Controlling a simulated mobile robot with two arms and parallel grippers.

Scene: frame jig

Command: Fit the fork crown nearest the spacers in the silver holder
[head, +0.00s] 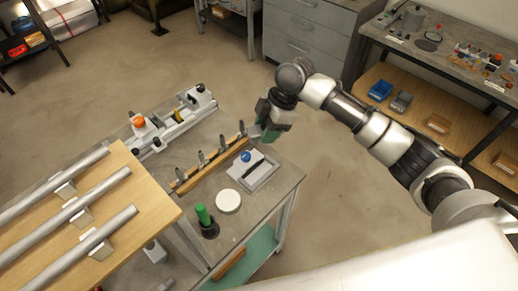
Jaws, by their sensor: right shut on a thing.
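Several small grey metal uprights, which look like the fork crowns (201,157), stand in a row on a long wooden rack (211,167) on the grey workbench. My right gripper (265,132) is just beyond the far right end of this rack, pointing down. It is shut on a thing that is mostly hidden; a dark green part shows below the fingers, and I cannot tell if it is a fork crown. A silver-grey jig (174,124) with an orange knob lies behind the rack. I cannot tell which parts are the spacers. My left gripper is out of view.
A grey plate with a blue knob (246,157), a white disc (228,201) and a green-handled tool in a dark cup (209,228) stand before the rack. A wooden stand with metal tubes (82,211) fills the lower left. Open floor lies right of the bench.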

